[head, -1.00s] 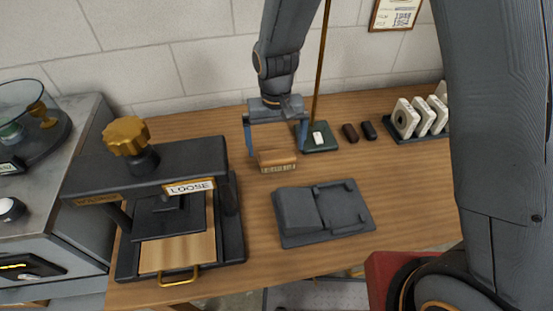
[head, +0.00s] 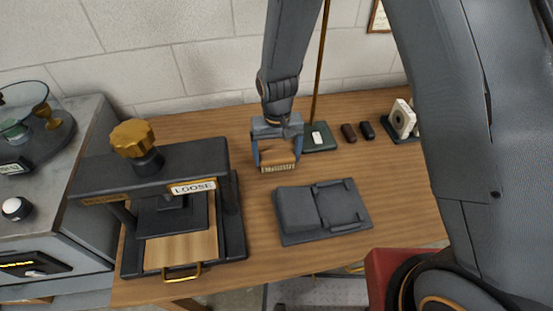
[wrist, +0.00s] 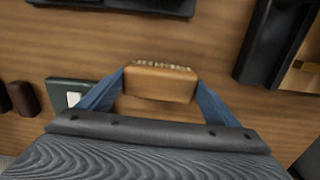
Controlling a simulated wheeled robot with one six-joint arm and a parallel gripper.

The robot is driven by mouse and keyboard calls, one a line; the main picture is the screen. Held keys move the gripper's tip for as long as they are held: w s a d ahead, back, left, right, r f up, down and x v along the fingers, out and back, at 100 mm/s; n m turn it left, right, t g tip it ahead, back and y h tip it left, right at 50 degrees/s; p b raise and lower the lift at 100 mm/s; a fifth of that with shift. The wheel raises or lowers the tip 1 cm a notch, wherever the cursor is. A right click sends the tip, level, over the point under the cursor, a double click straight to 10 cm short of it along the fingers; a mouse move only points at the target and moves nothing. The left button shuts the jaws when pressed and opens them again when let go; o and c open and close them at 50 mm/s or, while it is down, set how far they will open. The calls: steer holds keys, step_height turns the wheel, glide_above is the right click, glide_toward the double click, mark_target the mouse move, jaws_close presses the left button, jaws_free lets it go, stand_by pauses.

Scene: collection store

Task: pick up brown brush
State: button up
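The brown brush (head: 277,162) has a tan wooden back and pale bristles along its front edge. It lies on the wooden table, behind the dark grey tray-like block and right of the press. My gripper (head: 277,156) reaches down over it from behind, with one blue finger at each end of the brush. In the wrist view the brush (wrist: 160,84) sits between the fingertips, which touch both ends. My gripper is shut on it. No gap under the brush shows.
The black press marked LOOSE (head: 160,172) stands close on the left. The dark grey block (head: 343,206) lies in front. A green base with a rod (head: 321,139), two small dark items (head: 357,132) and a rack with white pieces (head: 402,120) stand to the right.

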mark_target(277, 154)
steer(key=shift+r, duration=0.1)
steer(key=shift+c, duration=0.6)
steer(key=shift+r, duration=0.55)
step_height(277, 154, up, 9)
steer(key=shift+f+b, duration=0.1)
steer(key=shift+b, duration=1)
